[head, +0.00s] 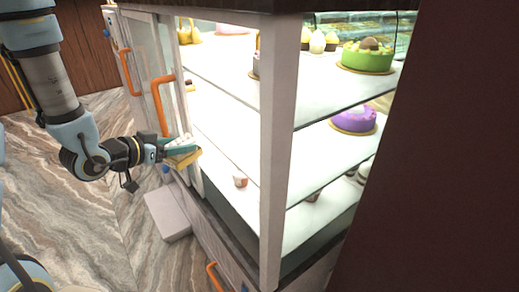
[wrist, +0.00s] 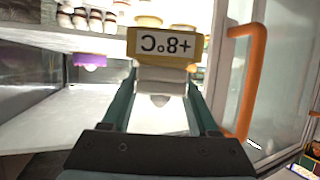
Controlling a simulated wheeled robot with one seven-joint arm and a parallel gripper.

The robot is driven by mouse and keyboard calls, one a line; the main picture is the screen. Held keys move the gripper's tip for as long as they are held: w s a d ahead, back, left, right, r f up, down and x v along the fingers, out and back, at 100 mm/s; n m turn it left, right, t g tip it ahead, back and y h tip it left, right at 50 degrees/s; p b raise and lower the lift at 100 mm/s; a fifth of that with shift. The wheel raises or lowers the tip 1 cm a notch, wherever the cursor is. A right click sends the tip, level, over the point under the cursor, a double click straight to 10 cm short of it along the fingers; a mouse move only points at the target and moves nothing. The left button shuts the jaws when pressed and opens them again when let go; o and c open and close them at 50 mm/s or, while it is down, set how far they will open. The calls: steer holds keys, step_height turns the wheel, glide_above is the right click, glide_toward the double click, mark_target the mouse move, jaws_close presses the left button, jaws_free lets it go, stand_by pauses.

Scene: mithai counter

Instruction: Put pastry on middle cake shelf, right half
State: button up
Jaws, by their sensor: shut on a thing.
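My gripper (head: 184,151) is shut on a pastry (head: 186,157), a pale layered piece with a yellow-gold part. It hangs in front of the cake cabinet's open side, near an open door. In the wrist view the pastry (wrist: 162,76) sits between both fingers, beside a gold face with an upside-down "+8°C" label. The middle shelf (head: 325,172) carries a purple cake (head: 354,120) on a gold board toward its far right. The wrist view is upside down and also shows the purple cake (wrist: 90,61).
An orange door handle (head: 158,105) stands close to my gripper. A pale cabinet post (head: 278,155) splits the head view of the shelves. The upper shelf (head: 222,72) holds a green cake (head: 367,56). A small white-orange item (head: 240,180) sits low inside.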

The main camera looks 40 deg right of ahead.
steer(key=s+d+r+m+g+b, duration=0.1)
steer(key=s+m+g, duration=0.1)
steer(key=s, duration=0.2)
steer(key=s+d+r+m+g, duration=0.2)
steer(key=s+g, duration=0.1)
steer(key=s, duration=0.1)
steer(key=shift+h, duration=0.3)
steer(key=d, duration=0.8)
steer(key=d+p, duration=0.1)
steer(key=d, duration=0.7)
steer(key=shift+s+f, duration=0.2)
steer(key=shift+d+p, duration=0.35)
steer(key=shift+d, duration=0.2)
steer(key=shift+a+f, duration=0.15)
steer(key=shift+f, duration=1.6)
steer(key=shift+f, duration=0.1)
steer(key=o, duration=1.4)
